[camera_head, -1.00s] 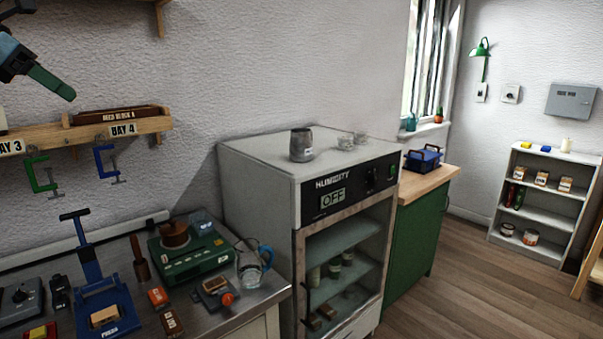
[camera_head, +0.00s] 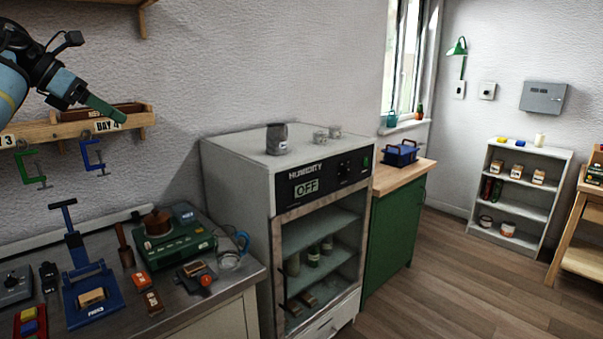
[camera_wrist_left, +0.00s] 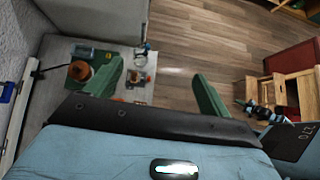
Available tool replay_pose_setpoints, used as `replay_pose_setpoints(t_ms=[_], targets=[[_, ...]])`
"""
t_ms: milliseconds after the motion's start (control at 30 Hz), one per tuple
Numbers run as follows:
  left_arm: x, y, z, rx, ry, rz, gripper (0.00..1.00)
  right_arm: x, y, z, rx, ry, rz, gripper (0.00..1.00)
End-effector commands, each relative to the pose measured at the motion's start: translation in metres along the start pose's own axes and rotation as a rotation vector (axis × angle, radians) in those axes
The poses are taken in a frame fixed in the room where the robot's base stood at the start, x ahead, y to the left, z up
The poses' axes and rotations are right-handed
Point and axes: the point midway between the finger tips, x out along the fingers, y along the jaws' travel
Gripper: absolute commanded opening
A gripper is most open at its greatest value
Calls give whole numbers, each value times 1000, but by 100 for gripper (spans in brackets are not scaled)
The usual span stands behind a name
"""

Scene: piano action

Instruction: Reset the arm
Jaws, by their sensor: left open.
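My left gripper (camera_head: 98,104) comes in from the upper left in the head view, in front of the wall shelf marked BAY 4. In that view its green fingers overlap, so one hides the other. In the left wrist view the two green fingers (camera_wrist_left: 160,90) stand wide apart with nothing between them. Below them lie the workbench and the floor. My right gripper is not clearly seen in any view.
A grey humidity cabinet (camera_head: 240,190) reading OFF stands beside the steel workbench (camera_head: 215,305). The bench holds a blue press (camera_head: 85,270), a green device (camera_head: 175,248) and a glass jug (camera_head: 230,257). Clamps hang below the wall shelf (camera_head: 60,132).

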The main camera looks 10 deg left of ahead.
Motion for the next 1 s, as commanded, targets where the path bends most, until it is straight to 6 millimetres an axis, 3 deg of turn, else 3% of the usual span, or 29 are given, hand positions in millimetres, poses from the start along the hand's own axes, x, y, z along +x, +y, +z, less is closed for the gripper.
replay_pose_setpoints(t_ms=[33, 233, 500, 700, 1000], targets=[[25, -2, 1, 2, -10, -19, 82, 0, 0, -1, 0, 2, 0, 0], [133, -20, 4, -36, -113, -120, 82, 1, -1, -2, 1, 4, -1, 0], [269, -75, -20, -216, -289, -312, 82, 0, -1, 0, 1, 1, -1, 0], [343, -124, -56, -446, -415, -458, 82, 0, -1, 0, 1, 0, -1, 0], [412, -192, -130, -931, -572, -632, 82, 0, -1, 0, 1, -1, 0, 0]])
